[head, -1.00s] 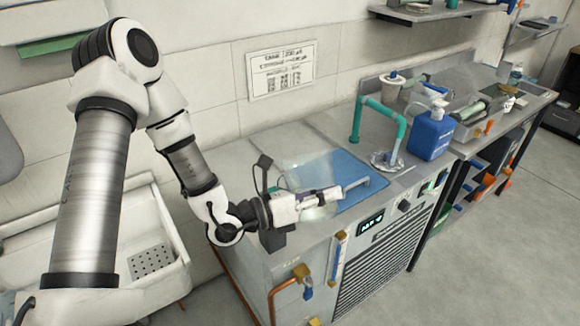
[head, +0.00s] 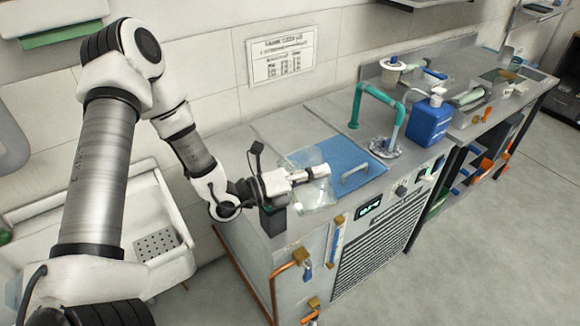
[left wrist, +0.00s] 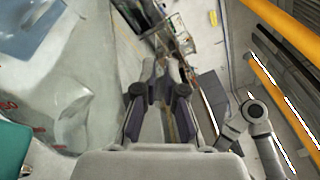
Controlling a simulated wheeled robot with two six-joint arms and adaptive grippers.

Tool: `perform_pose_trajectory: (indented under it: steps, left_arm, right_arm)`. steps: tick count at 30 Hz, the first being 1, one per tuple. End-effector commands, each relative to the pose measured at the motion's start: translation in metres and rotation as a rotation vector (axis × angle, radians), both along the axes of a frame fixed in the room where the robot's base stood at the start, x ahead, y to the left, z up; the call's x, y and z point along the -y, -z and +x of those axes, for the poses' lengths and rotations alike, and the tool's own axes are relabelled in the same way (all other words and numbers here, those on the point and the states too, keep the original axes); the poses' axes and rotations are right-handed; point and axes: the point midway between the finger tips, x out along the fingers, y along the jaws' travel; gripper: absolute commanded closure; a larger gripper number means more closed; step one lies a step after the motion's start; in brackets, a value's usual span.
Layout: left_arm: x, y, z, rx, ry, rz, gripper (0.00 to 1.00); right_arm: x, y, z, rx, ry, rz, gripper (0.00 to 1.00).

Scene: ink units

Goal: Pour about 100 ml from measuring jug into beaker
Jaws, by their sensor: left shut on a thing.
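My left gripper (head: 318,173) is over the left part of the steel bench, and its fingers also show in the left wrist view (left wrist: 160,90). It is shut on a clear vessel (head: 318,194), which I take for the measuring jug. The clear wall with red marks shows large at the left of the wrist view (left wrist: 60,100). The jug's grip point and any liquid level are hard to make out. I cannot pick out a separate beaker; clear surfaces overlap near the gripper. My right gripper is not in view.
A blue lid (head: 345,158) with a grey handle lies beside the jug. A dark block (head: 272,221) stands below my gripper at the bench's left end. A teal tap (head: 379,95) and a blue bottle (head: 429,122) stand to the right. A white basin (head: 115,215) is at the left.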

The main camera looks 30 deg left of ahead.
Motion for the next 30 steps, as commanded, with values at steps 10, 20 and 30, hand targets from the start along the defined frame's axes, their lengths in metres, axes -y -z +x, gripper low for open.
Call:
perform_pose_trajectory:
  steps: [10,20,30]
  left_arm:
    - [-0.004,-0.008,0.002,-0.025,-0.001,-0.04,1.0]
    - [-0.009,-0.013,0.006,-0.051,0.0,-0.077,1.0]
    - [-0.015,-0.021,0.01,-0.087,-0.001,-0.126,1.0]
  right_arm:
    - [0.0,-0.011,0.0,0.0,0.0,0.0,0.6]
    - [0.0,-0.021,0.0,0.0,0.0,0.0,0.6]
    - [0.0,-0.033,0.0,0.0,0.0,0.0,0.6]
